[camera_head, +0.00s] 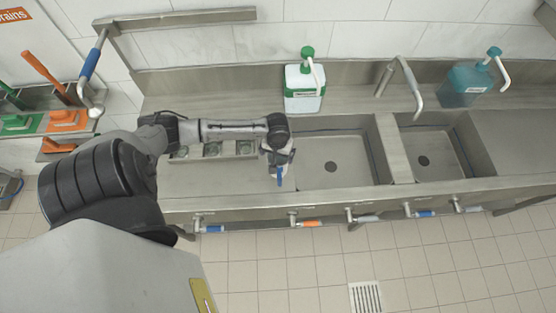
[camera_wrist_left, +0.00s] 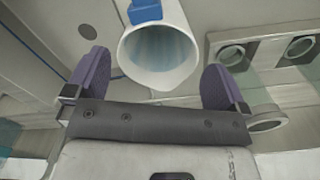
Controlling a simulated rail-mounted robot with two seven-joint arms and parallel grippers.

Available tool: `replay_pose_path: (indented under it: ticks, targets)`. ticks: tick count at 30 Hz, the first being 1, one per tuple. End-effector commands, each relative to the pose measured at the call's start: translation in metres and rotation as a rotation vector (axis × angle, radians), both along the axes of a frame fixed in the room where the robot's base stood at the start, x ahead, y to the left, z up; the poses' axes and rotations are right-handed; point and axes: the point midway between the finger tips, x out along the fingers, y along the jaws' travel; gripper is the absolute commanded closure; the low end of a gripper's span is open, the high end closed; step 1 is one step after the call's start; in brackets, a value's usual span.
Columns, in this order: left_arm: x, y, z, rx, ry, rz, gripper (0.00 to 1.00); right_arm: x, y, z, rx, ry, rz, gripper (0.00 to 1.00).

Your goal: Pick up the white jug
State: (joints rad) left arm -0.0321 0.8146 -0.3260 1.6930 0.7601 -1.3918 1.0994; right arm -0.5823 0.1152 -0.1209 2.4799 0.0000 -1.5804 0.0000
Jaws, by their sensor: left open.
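The white jug (camera_wrist_left: 160,65) shows in the left wrist view as a round white opening with a bluish inside and a blue handle (camera_wrist_left: 145,11) at its upper edge. My left gripper (camera_wrist_left: 155,68) is open, with one purple finger on each side of the jug; I cannot tell whether either touches it. In the head view my left gripper (camera_head: 280,158) is over the steel counter, left of the sink basins. A blue part (camera_head: 279,171) shows just below it, and the gripper hides most of the jug there. My right gripper is not in view.
A white bottle with a green pump (camera_head: 304,88) stands behind the left basin (camera_head: 340,172). A teal pump bottle (camera_head: 467,82) stands behind the right basin (camera_head: 422,160). A tap (camera_head: 410,82) rises between them. Small round holders (camera_head: 212,150) sit left of the gripper. Coloured-handled valves line the front edge.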

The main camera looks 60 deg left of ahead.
Motion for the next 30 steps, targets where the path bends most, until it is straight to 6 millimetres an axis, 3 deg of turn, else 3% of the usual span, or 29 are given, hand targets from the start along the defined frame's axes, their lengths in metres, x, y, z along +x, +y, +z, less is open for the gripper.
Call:
replay_pose_path:
  ticks: [12,22,30]
  targets:
    - [0.002,0.002,-0.046,0.001,0.001,0.001,0.00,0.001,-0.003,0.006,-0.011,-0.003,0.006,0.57]
    - [0.002,0.002,-0.051,0.000,0.000,-0.001,0.00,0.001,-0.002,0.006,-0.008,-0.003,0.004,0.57]
    - [0.002,0.002,-0.051,0.001,0.001,-0.001,0.25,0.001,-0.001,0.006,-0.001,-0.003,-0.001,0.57]
